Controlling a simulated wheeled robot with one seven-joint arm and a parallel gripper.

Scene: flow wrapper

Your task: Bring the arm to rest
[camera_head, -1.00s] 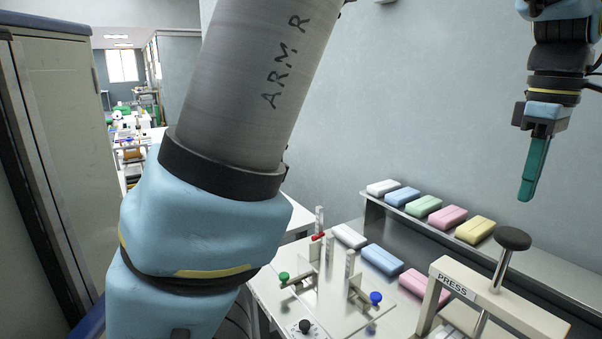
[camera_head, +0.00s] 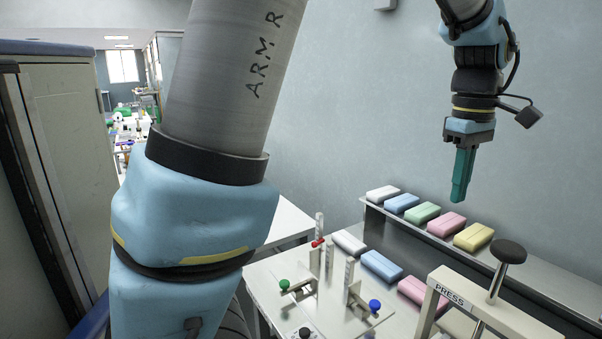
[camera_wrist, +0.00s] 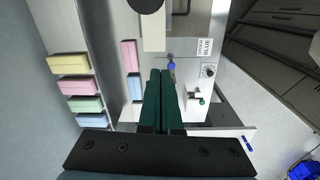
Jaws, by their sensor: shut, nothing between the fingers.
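My gripper (camera_head: 462,176) hangs in the air at the upper right of the head view, above the row of coloured blocks on the rail. Its green fingers point down and are shut with nothing between them. In the wrist view, the closed fingers (camera_wrist: 161,88) point over the table with the fixture. My arm's grey link and blue joint fill the left middle of the head view and hide part of the room behind.
Several blocks, including a yellow one (camera_head: 473,237), lie on a metal rail (camera_head: 510,262) along the wall. Below stands a white table with a press (camera_head: 452,291), more blocks, and a fixture with a blue knob (camera_head: 375,305). A cabinet (camera_head: 70,150) stands left.

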